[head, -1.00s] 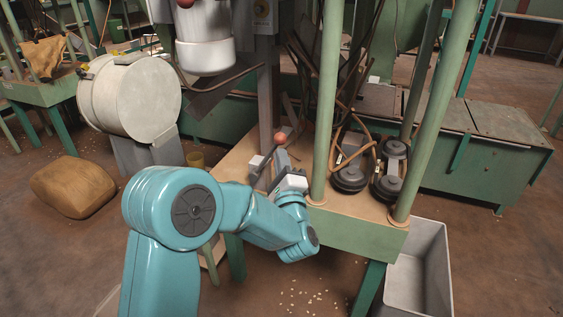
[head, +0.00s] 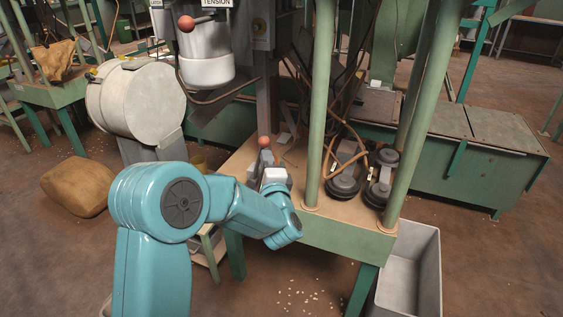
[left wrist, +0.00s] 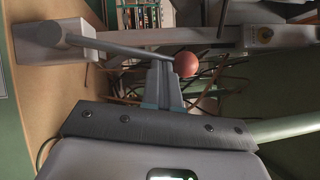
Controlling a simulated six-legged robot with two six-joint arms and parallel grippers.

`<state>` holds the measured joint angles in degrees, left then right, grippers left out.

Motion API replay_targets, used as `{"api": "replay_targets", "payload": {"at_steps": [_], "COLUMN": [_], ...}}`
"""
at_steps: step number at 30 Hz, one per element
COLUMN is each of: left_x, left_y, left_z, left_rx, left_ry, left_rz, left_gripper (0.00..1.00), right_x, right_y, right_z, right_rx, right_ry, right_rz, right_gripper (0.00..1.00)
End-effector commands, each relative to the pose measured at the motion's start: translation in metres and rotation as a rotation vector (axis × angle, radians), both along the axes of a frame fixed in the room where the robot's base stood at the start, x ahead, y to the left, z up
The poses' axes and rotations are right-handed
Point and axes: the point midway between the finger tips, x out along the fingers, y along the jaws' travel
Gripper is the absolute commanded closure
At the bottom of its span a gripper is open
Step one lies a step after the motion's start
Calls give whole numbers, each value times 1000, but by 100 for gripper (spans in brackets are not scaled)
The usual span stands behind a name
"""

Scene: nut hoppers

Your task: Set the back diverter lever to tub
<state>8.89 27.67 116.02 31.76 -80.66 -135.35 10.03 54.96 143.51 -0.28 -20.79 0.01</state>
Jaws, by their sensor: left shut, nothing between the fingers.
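A lever with a red ball knob (head: 265,142) stands on the bench top, behind my left gripper in the head view. In the left wrist view its grey rod (left wrist: 120,48) runs from a pale block (left wrist: 55,42) at left to the red ball (left wrist: 187,64). My left gripper (head: 265,163) is shut and empty close to the lever. Its fingertips (left wrist: 162,68) show beside the rod, just left of the ball; I cannot tell whether they touch. The lever's base is largely hidden by my gripper in the head view. My right gripper is not in view.
Green posts (head: 320,100) rise from the bench right of the lever, with dark round weights (head: 343,187) between them. A grey tub (head: 408,275) stands on the floor at right. Another red knob (head: 186,24) is by the white canister (head: 207,66) above.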

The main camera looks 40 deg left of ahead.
Motion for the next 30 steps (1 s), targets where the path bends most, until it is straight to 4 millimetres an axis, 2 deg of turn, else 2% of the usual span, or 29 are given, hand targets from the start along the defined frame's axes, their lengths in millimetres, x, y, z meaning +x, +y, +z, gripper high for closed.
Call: {"api": "replay_targets", "payload": {"at_steps": [1, 3, 12, 18, 24, 30], "left_x": [-2, -3, -11, -16, -19, -21], "left_y": [8, 18, 55, 75, 88, 96], "left_z": [12, 17, 23, 20, 15, 11], "left_rx": [-37, -102, -378, -540, -662, -656], "left_ry": [-10, -26, -92, -130, -161, -157], "left_rz": [5, 5, 5, 4, 2, 1], "left_gripper": [100, 100, 100, 100, 100, 100], "right_x": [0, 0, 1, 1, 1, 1], "right_y": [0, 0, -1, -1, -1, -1], "right_z": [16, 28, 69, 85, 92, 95], "right_rx": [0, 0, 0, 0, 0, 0], "right_ry": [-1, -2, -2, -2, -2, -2], "right_rz": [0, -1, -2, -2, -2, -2], "right_gripper": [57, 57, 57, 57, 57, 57]}}
